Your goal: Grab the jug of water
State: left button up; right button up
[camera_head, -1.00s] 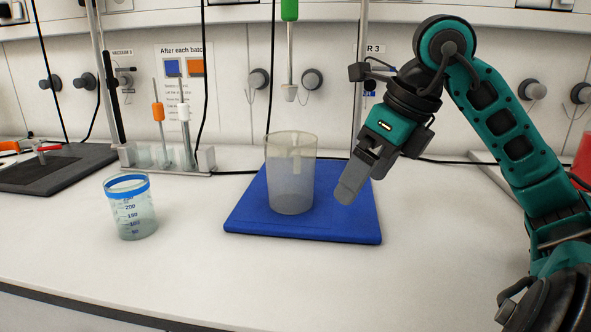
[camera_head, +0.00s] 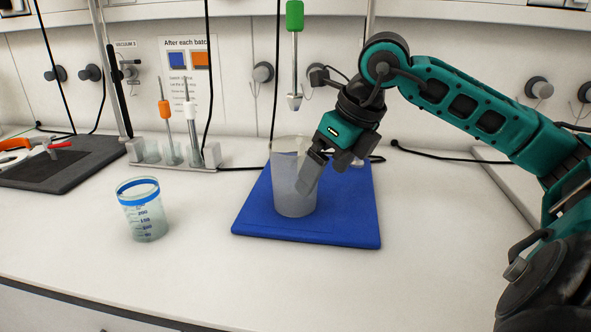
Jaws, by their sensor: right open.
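The jug (camera_head: 287,192) is a translucent grey, tall vessel standing upright on a blue mat (camera_head: 345,215). My right gripper (camera_head: 307,178) reaches in from the right and is open. Its fingers are at the jug's right side, and one overlaps the jug's wall in the picture. I cannot tell whether they touch it or whether a finger is behind the jug. My left gripper is not in view.
A clear beaker (camera_head: 142,212) with a blue band stands left of the mat. A rack (camera_head: 150,155) with orange and white handled tools is behind it. A green-handled tool (camera_head: 294,18) hangs above the jug. The front counter is clear.

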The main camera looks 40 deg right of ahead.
aim_at(300, 165)
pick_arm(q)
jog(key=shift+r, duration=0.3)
pick_arm(e)
jog(key=shift+w, duration=0.15)
jog(key=p, duration=0.1)
jog(key=w+p, duration=0.2)
jog(key=shift+a+r, duration=0.25)
jog(key=shift+r, duration=0.05)
jog(key=shift+w+a+f+p, duration=0.2)
jog(key=shift+w+f+p, duration=0.15)
jog(key=shift+w, duration=0.35)
jog(key=shift+w+a+f+p, duration=0.15)
jog(key=shift+w+f+p, duration=0.15)
jog(key=shift+w, duration=0.35)
jog(key=shift+f, duration=0.25)
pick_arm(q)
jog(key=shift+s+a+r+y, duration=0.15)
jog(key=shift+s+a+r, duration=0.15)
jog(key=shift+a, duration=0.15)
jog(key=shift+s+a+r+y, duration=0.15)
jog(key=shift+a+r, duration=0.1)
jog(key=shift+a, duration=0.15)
pick_arm(e)
jog(key=shift+c, duration=0.2)
